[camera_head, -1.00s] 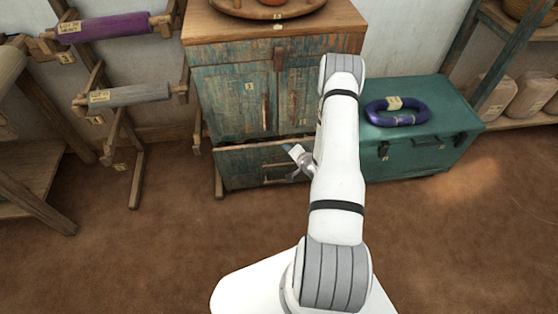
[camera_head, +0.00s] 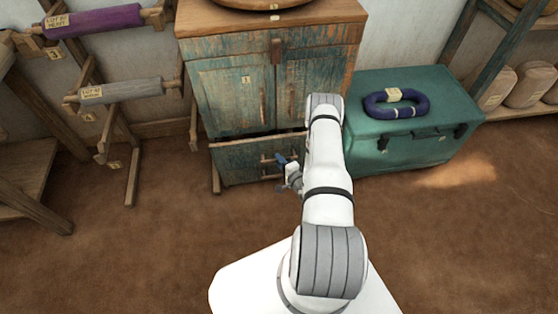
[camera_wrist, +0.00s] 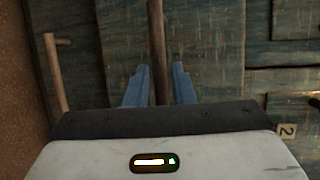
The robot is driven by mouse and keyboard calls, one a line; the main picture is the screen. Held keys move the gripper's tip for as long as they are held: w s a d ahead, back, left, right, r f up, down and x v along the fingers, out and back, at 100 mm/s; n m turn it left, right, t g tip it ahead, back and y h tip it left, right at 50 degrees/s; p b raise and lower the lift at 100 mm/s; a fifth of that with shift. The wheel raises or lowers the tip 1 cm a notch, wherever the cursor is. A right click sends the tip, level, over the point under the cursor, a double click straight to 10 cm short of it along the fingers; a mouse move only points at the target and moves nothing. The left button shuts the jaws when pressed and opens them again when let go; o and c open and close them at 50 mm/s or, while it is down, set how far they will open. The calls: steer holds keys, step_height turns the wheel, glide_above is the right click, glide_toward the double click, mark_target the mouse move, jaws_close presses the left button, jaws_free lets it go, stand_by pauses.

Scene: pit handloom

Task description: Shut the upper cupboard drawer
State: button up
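The worn teal wooden cupboard (camera_head: 232,100) stands ahead of me. Below its two doors a drawer (camera_head: 232,163) is pulled out, with a dark opening behind its front edge. Its front fills the middle of the wrist view (camera_wrist: 215,60), with a wooden bar handle (camera_wrist: 157,30) across it. My gripper (camera_head: 282,160) is at this drawer front. In the wrist view its two blue fingers (camera_wrist: 160,85) are apart, one on each side of the bar, with thin gaps visible. Whether the bar lies fully between the fingertips is unclear. A second bar handle (camera_wrist: 55,70) shows farther left there.
A teal chest (camera_head: 412,145) with a dark blue ring-shaped bundle (camera_head: 396,103) stands close right of the cupboard. Wooden racks with a purple roll (camera_head: 92,20) and a grey roll (camera_head: 120,91) are at left. The brown floor (camera_head: 130,250) in front is clear.

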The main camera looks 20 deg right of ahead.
steer(key=shift+w+f, duration=0.1)
steer(key=shift+w, duration=0.45)
jaws_close()
